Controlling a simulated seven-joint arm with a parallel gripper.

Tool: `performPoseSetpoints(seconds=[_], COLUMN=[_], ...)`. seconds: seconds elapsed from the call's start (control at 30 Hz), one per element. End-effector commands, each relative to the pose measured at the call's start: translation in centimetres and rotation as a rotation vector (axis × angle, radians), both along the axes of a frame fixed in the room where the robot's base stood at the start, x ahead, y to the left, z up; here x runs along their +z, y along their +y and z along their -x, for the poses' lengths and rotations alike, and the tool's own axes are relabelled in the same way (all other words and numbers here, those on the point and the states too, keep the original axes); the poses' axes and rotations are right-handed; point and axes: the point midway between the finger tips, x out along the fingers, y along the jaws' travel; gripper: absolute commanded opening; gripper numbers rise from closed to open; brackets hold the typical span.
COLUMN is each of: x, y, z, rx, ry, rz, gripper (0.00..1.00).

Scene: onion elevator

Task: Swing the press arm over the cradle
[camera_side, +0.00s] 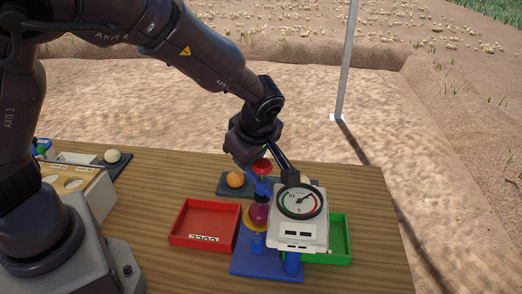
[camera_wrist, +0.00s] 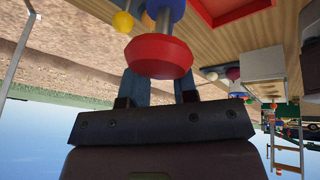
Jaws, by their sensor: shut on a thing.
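My gripper (camera_side: 262,162) points down and is shut on the red knob (camera_side: 262,168) of the blue press arm (camera_side: 264,187). In the wrist view the red knob (camera_wrist: 158,56) sits between my two fingers (camera_wrist: 160,88). The purple onion (camera_side: 258,215) sits in the yellow cradle (camera_side: 250,228) on the blue base (camera_side: 265,266). In the side view the press arm shows just above the onion; whether it is lined up over the cradle I cannot tell. The white gauge box (camera_side: 300,232) with a round dial stands right of the cradle and hides part of the base.
A red tray (camera_side: 173,232) lies left of the base, and a green tray (camera_side: 347,240) is partly behind the gauge box. An orange ball (camera_side: 235,179) rests on a dark pad (camera_side: 224,190) behind. A wooden rack (camera_side: 92,193) and a pale ball (camera_side: 112,156) are at left.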

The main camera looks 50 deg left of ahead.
Motion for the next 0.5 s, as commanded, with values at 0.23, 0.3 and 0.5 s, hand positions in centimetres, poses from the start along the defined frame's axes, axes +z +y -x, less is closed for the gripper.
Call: performPoseSetpoints(seconds=[0.23,0.3,0.5], x=[-0.13,-0.13,-0.13], y=[-0.67,-0.68,-0.67], z=[0.89,0.97,1.09], rx=[0.049,0.055,0.061], ry=[0.000,-0.001,0.002], rz=[0.009,0.009,0.009], gripper=[0.00,0.00,0.00])
